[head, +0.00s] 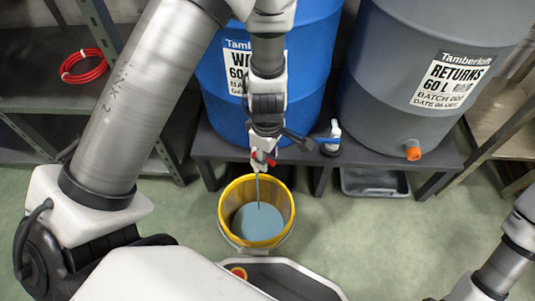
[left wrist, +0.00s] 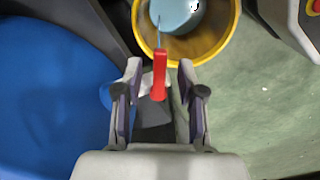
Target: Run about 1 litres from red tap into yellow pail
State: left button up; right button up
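The red tap (head: 259,159) sits low on the front of the blue drum (head: 300,65); its red lever (left wrist: 160,75) shows large in the left wrist view. A thin stream falls from the tap into the yellow pail (head: 226,193), which stands upright on the floor below and holds grey-blue liquid (head: 258,224). The pail's rim also shows in the left wrist view (left wrist: 230,30). My left gripper (left wrist: 160,72) is open, one finger on each side of the lever, with gaps visible. My right gripper is out of view; only part of its arm shows at lower right.
A grey drum marked RETURNS (head: 430,70) with an orange outlet (head: 413,153) stands to the right. A small white-topped bottle (head: 334,136) is on the stand (head: 375,155) between the drums. A dark tray (head: 375,183) lies beneath. Green floor (head: 370,245) right of the pail is clear.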

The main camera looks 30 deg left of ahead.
pick_arm(q)
notch_tip(320, 180, up, 12)
dwell(0.6)
